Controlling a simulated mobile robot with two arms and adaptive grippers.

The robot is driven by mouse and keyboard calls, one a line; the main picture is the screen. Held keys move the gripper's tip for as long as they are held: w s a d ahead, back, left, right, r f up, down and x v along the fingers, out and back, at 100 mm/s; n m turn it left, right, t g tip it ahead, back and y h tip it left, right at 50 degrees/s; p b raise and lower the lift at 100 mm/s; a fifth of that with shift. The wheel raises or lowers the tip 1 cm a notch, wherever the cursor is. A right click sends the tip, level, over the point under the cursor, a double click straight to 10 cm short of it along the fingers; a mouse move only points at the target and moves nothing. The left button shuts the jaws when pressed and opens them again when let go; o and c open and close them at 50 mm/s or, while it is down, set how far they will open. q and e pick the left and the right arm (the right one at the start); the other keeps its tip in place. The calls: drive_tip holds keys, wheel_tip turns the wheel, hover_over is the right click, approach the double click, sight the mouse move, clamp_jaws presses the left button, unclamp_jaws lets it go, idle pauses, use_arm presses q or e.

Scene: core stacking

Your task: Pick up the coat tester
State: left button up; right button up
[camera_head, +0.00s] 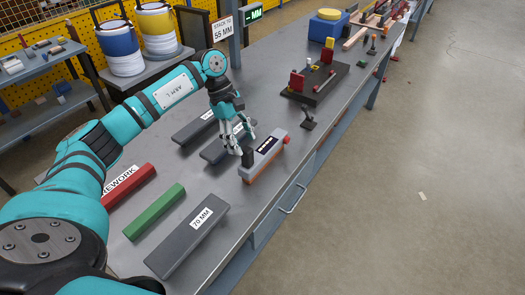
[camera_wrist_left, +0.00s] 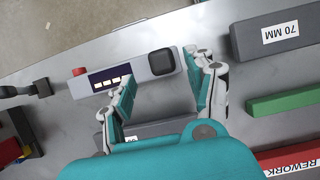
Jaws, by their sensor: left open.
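The coat tester (camera_head: 268,156) is a grey handheld device with an orange lower side, a red button and a dark display. It lies on the grey workbench (camera_head: 225,175) near its front edge. Its black end (camera_head: 247,157) is closest to my left gripper (camera_head: 241,143). In the left wrist view, the tester (camera_wrist_left: 138,70) lies beyond the open fingers (camera_wrist_left: 160,85), with its black end between the lines of the two fingers. The gripper is empty and seems just above or beside the tester; contact cannot be told. My right gripper is not seen.
A dark 70 MM block (camera_head: 188,240), a green bar (camera_head: 153,211) and a red REWORK bar (camera_head: 130,186) lie on the near bench. More dark blocks lie under my left gripper. A small black stand (camera_head: 308,121) and a black fixture (camera_head: 317,85) stand farther along.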

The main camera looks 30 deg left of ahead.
sight(247, 156)
use_arm(q)
drive_tip(key=x, duration=0.1)
drive_tip(key=p+x, duration=0.1)
drive_tip(key=x, duration=0.1)
drive_tip(key=shift+s+d+r+p, duration=0.1)
drive_tip(key=shift+s+p, duration=0.15)
drive_tip(key=shift+p, duration=0.15)
drive_tip(key=shift+x, duration=1.15)
drive_tip(key=shift+c, duration=0.8)
drive_tip(key=c, duration=0.7)
clamp_jaws()
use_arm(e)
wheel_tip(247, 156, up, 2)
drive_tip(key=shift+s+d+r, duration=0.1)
use_arm(q)
drive_tip(key=shift+w, duration=0.1)
